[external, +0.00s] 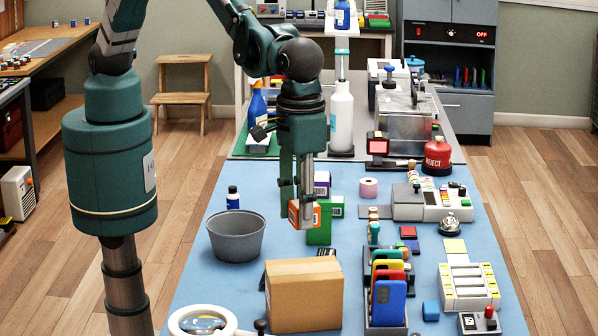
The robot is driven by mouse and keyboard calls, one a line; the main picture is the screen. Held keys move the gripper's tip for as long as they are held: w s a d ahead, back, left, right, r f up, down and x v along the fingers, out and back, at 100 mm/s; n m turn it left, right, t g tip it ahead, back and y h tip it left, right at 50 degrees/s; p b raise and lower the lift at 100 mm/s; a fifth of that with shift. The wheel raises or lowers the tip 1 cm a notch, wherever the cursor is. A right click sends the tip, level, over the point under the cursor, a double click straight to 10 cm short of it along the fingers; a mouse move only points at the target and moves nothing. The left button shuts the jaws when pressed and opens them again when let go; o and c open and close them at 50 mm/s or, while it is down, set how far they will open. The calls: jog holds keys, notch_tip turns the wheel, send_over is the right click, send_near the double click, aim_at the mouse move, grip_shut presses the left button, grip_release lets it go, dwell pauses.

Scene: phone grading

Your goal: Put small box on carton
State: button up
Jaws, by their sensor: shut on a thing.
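My gripper (302,218) points down over the blue table and is shut on a small orange box (316,214) with a pale label. The small box is held in the air, above and behind the carton in the picture. The carton (304,296) is a closed brown cardboard box at the front of the table, its top bare. A gap shows between the small box and the carton's top.
A grey bowl (236,238) is left of the carton. A rack of coloured phones (387,297) stands close to its right. A round white-rimmed magnifier (203,322) is at front left.

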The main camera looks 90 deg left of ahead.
dwell(0.3)
send_over(301, 270)
jog(key=shift+a+f, duration=0.1)
jog(key=shift+f, duration=3)
jog(key=shift+f, duration=0.1)
jog(key=shift+f+p, duration=0.4)
jog(key=shift+f, duration=1.4)
jog(key=shift+f, duration=0.2)
jog(key=o, duration=0.9)
jog(key=shift+r, duration=0.25)
notch_tip(301, 270, up, 12)
jog(key=shift+b, duration=0.35)
